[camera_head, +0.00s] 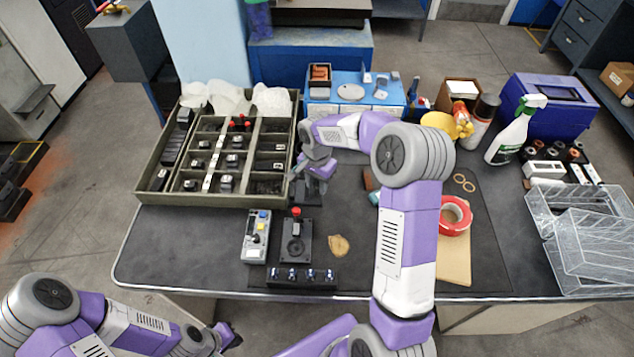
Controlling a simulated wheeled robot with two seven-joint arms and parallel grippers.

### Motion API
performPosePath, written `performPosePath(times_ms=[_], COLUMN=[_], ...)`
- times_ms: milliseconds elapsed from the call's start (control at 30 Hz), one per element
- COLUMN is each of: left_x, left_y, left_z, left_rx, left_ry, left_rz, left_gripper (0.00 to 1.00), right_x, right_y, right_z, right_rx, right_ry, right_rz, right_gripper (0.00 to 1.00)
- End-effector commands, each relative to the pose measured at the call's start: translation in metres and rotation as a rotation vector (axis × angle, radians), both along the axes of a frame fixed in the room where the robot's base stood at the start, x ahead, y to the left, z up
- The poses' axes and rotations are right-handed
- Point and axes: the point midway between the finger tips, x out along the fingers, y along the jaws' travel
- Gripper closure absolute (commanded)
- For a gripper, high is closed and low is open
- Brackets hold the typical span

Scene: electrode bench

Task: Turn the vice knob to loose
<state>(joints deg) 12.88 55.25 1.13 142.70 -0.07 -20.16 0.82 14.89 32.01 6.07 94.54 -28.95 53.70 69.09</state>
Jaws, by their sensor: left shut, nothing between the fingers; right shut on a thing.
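My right arm reaches over the bench, and its gripper (314,171) points down just right of the compartment tray. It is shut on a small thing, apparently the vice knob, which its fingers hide. A dark body, likely the vice (308,196), shows partly below the fingers; the wrist covers the rest. The knob's setting cannot be seen. My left gripper (230,337) is shut and empty, low at the left, in front of the bench edge and away from the vice.
The tray (150,186) with small blocks stands left. In front are a grey control box (256,237), a black plate with a red-topped post (297,241), and a black strip holder (301,277). Red tape (455,216), a spray bottle (513,135) and clear boxes (590,245) are right.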

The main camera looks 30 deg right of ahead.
Motion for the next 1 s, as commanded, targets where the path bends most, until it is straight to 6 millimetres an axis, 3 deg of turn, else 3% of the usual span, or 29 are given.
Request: performPosePath(times_ms=[467,1000], left_x=[0.0,0.0], left_y=[0.0,0.0], left_z=[0.008,0.033], left_rx=[0.0,0.0], left_ry=[0.0,0.0], left_rz=[0.0,0.0], left_gripper=[1.0,1.0], right_x=[-0.001,-0.004], right_y=[0.0,-0.004], right_z=[0.002,0.003], right_rx=[0.0,-0.001], right_ry=[0.001,-0.001], right_rz=[0.126,0.612], right_gripper=[0.97,0.97])
